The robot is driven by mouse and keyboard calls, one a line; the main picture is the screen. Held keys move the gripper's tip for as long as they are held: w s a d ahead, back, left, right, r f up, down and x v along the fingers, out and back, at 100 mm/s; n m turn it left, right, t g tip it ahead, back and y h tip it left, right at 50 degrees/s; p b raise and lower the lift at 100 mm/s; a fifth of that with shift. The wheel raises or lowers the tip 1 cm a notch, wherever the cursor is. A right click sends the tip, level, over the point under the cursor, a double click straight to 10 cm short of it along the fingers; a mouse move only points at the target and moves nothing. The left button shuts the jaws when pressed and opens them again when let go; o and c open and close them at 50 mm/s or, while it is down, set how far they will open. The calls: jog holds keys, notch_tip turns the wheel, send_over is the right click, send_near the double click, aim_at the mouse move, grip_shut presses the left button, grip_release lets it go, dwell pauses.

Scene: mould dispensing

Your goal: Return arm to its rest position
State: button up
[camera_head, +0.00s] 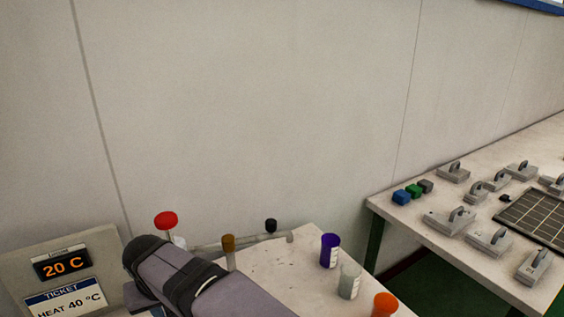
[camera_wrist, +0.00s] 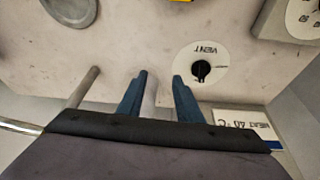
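My gripper (camera_wrist: 159,76) shows in the wrist view as two blue fingers standing apart with a gap between them. A pale post shows in the gap beside the left finger; I cannot tell its distance, and it does not reach the right finger. My arm (camera_head: 195,285) rises from the bottom edge of the head view, left of the middle. Its fingers are hidden in that view.
The wrist view shows a VENT dial (camera_wrist: 202,71) and a grey rod (camera_wrist: 84,88). The head view shows a 20 C display (camera_head: 62,265), a HEAT 40 °C ticket (camera_head: 68,299), a red knob (camera_head: 166,219), purple (camera_head: 329,250), grey (camera_head: 349,280) and orange (camera_head: 384,305) containers, and a right table (camera_head: 390,209) with moulds.

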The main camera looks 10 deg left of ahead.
jog(key=w+d+m+h+p, duration=0.1)
jog(key=w+d, duration=0.3)
jog(key=d, duration=0.4)
jog(key=w+d+m, duration=0.1)
jog(key=w+d, duration=0.2)
jog(key=d, duration=0.6)
jog(key=s+d+m, duration=0.1)
jog(key=d, duration=0.7)
jog(key=s+d+f+m+g+h+p, duration=0.1)
jog(key=s+d, duration=0.1)
jog(key=d, duration=0.7)
jog(key=s+d+m+g+p, duration=0.1)
jog(key=s+d, duration=0.1)
jog(key=d, duration=0.6)
jog(key=shift+s+d+f+m+h, duration=0.2)
jog(key=shift+d+f+m+h, duration=0.1)
jog(key=shift+f+m, duration=0.1)
jog(key=s+d+f+m+g, duration=0.1)
jog(key=s+d+f+m, duration=0.1)
jog(key=s+d, duration=0.5)
jog(key=shift+s+d+f+p, duration=0.25)
jog(key=shift+s+p, duration=0.15)
jog(key=shift+s, duration=0.7)
